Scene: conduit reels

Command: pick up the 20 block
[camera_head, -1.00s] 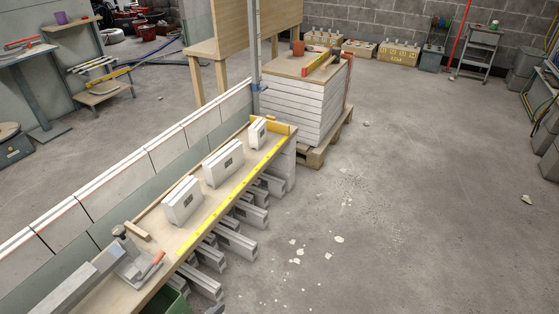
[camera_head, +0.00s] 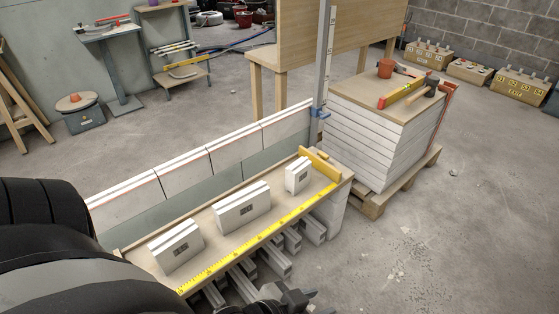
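Three white blocks stand upright in a row on a wooden bench (camera_head: 221,237), each with a small dark label too small to read, so I cannot tell which is the 20 block. The near-left block (camera_head: 176,245) is medium, the middle block (camera_head: 242,207) is longest, and the far-right block (camera_head: 298,176) is shortest. My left gripper (camera_head: 298,298) shows partly at the bottom edge, below the bench's front edge and apart from the blocks. Its fingers are dark and cut off, so its opening is unclear. My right gripper is not in view.
A yellow measuring strip (camera_head: 262,236) runs along the bench's front edge. Grey profiles (camera_head: 274,262) jut out under it. A low panel wall (camera_head: 233,147) stands behind the blocks. A stack of white boards (camera_head: 365,138) sits on a pallet at right. Floor on the right is clear.

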